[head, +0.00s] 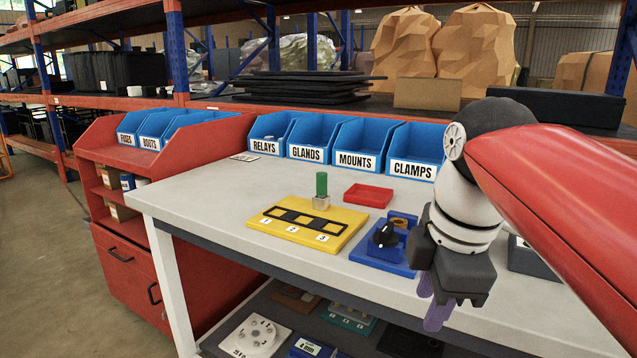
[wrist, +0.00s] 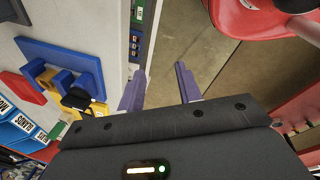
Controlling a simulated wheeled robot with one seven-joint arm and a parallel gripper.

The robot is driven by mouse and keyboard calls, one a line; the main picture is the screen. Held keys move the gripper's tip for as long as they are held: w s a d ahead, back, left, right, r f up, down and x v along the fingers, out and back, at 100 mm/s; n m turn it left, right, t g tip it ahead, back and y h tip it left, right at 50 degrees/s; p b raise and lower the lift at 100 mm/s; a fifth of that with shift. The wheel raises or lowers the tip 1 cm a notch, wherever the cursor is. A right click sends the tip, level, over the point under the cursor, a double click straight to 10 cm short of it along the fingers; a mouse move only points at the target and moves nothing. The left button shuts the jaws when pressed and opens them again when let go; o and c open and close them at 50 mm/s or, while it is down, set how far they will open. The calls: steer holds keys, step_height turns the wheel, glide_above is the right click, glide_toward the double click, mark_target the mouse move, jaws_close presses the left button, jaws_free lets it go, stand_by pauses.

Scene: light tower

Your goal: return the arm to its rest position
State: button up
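My arm reaches in from the right of the head view, red and white, with its wrist bent downward. My gripper (head: 431,306) hangs at the front edge of the white table (head: 210,205), right of a blue fixture with a black knob (head: 364,251). In the wrist view my gripper (wrist: 160,80) shows two purple fingers spread apart, with nothing between them but the floor beyond. The fingers touch nothing that I can see. The blue fixture (wrist: 45,55) also shows at the left of the wrist view.
A yellow board (head: 310,238) numbered 1 to 3 carries a green-topped piece (head: 321,188) near its back edge. A red tray (head: 368,195) lies behind. Labelled blue bins (head: 360,143) line the back. A grey block (head: 528,262) sits right of my wrist. A lower shelf holds several parts.

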steer(key=s+f+m+t, duration=0.1)
steer(key=s+f+m, duration=0.1)
steer(key=f+m, duration=0.6)
steer(key=s+d+f+m+t, duration=0.1)
steer(key=s+f+m+t, duration=0.1)
steer(key=f+m, duration=0.6)
steer(key=shift+s+d+m+h, duration=0.3)
steer(key=shift+s+m, duration=0.3)
steer(key=shift+s, duration=0.1)
